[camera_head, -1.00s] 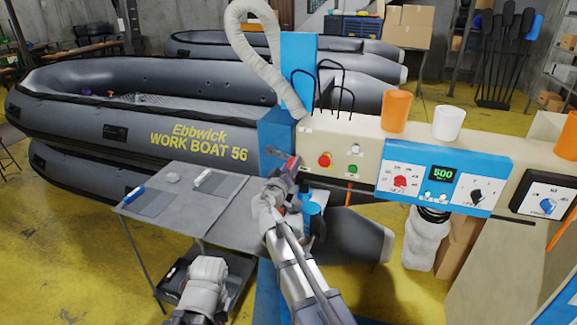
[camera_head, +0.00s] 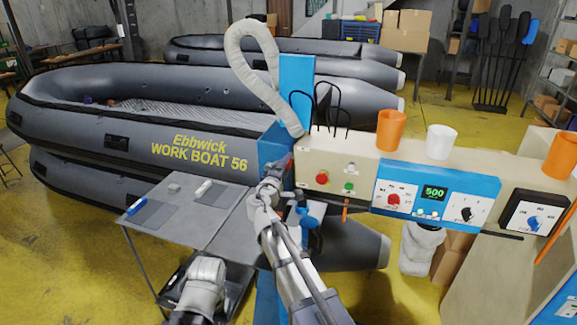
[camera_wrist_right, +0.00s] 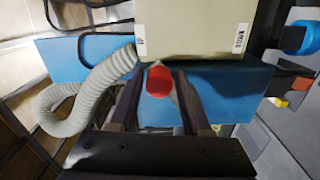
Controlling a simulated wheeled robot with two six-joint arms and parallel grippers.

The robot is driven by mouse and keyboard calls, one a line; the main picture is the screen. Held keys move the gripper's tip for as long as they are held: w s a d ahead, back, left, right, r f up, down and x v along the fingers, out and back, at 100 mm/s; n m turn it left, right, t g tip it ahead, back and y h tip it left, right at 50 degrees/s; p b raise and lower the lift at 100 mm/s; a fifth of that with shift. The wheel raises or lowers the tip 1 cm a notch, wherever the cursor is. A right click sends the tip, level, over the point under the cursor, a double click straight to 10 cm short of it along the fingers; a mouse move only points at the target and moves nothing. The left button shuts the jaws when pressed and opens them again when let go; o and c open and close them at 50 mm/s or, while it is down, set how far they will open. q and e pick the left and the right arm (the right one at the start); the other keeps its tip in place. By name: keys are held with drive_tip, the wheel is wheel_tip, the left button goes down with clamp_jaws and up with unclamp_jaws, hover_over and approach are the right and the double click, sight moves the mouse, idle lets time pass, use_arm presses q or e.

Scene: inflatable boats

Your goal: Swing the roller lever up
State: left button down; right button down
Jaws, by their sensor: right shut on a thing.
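The roller lever shows its round red knob (camera_wrist_right: 159,82) between my right gripper's two dark fingers in the right wrist view. My right gripper (camera_wrist_right: 160,105) is shut on this lever, right below the beige housing's edge. In the head view my right gripper (camera_head: 279,174) is at the left end of the beige machine head (camera_head: 350,150), beside the blue column. The lever's shaft is mostly hidden there by my gripper and arm. My left arm shows at the bottom of the head view, but I cannot make out its gripper.
A grey table (camera_head: 190,222) stands left of my right arm. A blue control panel (camera_head: 436,188) and orange (camera_head: 391,130) and white (camera_head: 440,142) cups are at right. A ribbed hose (camera_head: 236,60) hangs by the blue column (camera_head: 297,82). A grey boat (camera_head: 90,105) lies behind.

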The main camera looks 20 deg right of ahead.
drive_tip(key=shift+w+a+r+n, duration=0.2)
drive_tip(key=shift+r+n, duration=0.1)
drive_tip(key=shift+n, duration=0.1)
drive_tip(key=shift+w, duration=0.1)
drive_tip(key=c, duration=0.5)
unclamp_jaws()
drive_tip(key=shift+a, duration=0.1)
drive_tip(key=shift+v, duration=3.95)
